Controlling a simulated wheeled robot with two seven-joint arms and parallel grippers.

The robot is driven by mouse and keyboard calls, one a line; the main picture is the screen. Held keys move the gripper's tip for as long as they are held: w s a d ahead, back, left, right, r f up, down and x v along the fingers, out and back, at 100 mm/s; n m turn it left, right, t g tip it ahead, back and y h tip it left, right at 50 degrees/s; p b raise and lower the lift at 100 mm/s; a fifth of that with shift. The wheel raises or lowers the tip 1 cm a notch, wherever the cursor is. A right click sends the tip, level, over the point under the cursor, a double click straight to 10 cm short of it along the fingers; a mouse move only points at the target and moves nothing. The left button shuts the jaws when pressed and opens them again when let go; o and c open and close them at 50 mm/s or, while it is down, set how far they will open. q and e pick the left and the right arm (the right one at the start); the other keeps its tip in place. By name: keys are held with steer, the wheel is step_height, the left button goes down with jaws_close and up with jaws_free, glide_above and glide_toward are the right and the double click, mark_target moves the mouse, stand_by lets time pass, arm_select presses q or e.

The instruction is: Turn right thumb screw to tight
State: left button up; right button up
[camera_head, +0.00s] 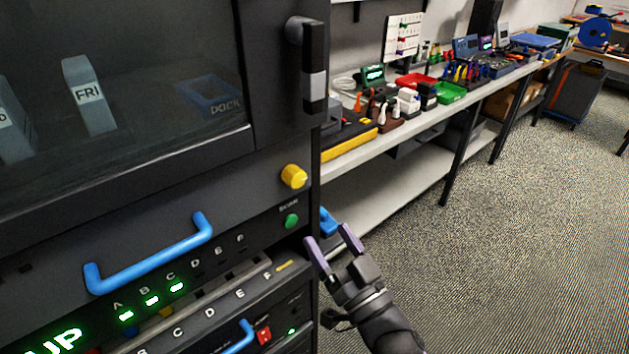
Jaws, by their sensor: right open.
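A yellow round knob (293,176), which looks like the right thumb screw, sticks out at the right end of the dark panel below the glass door. Whether it is tight or loose cannot be told. My right gripper (329,237) is open, with purple fingertips. It appears below and to the right of the knob, apart from it, near the cabinet's right edge. My left gripper is out of view.
A blue handle (150,255) and a green button (291,221) are on the panel front. A lower module has another blue handle (238,338) and a red switch (264,334). The black door handle (314,66) juts out above. A cluttered bench (420,118) stands behind; carpet at right is open.

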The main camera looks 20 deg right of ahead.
mark_target(299, 182)
steer(key=x, duration=0.3)
steer(key=r+x, duration=0.1)
steer(key=x, duration=0.2)
steer(key=r+x, duration=0.1)
steer(key=x, duration=0.3)
steer(key=shift+s+a+r, duration=0.1)
steer(key=shift+s, duration=0.2)
jaws_close()
